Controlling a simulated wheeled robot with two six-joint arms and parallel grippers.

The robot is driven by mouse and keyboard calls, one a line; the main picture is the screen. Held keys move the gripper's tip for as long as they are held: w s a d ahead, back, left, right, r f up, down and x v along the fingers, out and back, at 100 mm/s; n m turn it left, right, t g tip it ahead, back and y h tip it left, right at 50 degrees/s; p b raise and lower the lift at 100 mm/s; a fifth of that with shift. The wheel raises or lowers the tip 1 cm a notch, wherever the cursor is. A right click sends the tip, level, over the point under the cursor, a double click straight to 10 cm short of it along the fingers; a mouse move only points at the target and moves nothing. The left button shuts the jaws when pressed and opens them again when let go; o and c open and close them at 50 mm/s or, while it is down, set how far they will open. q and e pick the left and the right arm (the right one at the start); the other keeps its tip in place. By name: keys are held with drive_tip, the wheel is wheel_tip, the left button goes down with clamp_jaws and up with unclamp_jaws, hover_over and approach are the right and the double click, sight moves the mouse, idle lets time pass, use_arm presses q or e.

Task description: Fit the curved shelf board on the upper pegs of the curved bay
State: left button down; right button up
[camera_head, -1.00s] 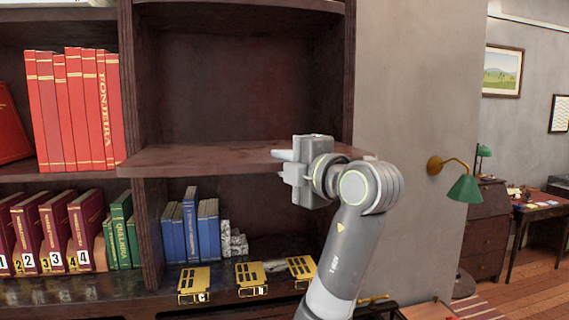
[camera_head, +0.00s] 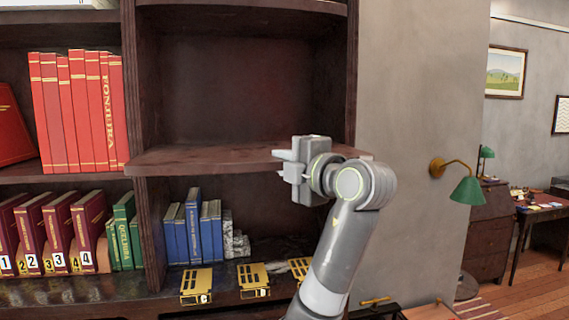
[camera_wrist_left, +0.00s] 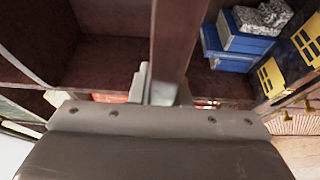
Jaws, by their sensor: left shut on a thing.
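The curved shelf board (camera_head: 210,157) is dark reddish-brown wood. It lies roughly level across the curved bay (camera_head: 240,90), with its left end at the bay's left upright. My left gripper (camera_head: 286,160) is shut on the board's front edge toward the right end. In the left wrist view the board (camera_wrist_left: 178,40) runs away from the closed fingers (camera_wrist_left: 160,88). The gripper and arm hide part of the board's right end. I cannot make out the upper pegs, so I cannot tell whether the board rests on them. My right gripper is not in view.
Below the board stand blue books (camera_head: 193,232) and a grey stone-like block (camera_head: 235,240). Yellow labelled pieces (camera_head: 196,284) lie along the lower ledge. A green wall lamp (camera_head: 466,188) juts out at the right. The space above the board is empty.

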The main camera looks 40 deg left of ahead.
sight(270, 146)
use_arm(q)
drive_tip(key=shift+w+a+r, duration=0.1)
drive_tip(key=shift+w+a, duration=1.5)
drive_tip(key=shift+a, duration=0.3)
drive_tip(key=shift+w+a, duration=1.65)
drive_tip(key=shift+a, duration=0.3)
drive_tip(key=shift+w+a+r, duration=0.1)
drive_tip(key=shift+w+a, duration=1.5)
drive_tip(key=shift+a, duration=0.3)
idle(1.2)
drive_tip(key=c, duration=1.6)
unclamp_jaws()
drive_tip(key=o, duration=0.3)
drive_tip(key=shift+s+d, duration=0.1)
drive_tip(key=shift+d, duration=0.05)
drive_tip(key=shift+f, duration=0.25)
drive_tip(key=shift+d+f+b, duration=0.1)
drive_tip(key=shift+d+b, duration=0.1)
drive_tip(key=shift+b, duration=0.25)
drive_tip(key=b+v, duration=0.8)
drive_tip(key=v, duration=0.8)
drive_tip(key=shift+s+d, duration=0.15)
drive_tip(key=shift+s+d+r, duration=0.15)
drive_tip(key=shift+d+r, duration=0.1)
drive_tip(key=shift+d, duration=0.1)
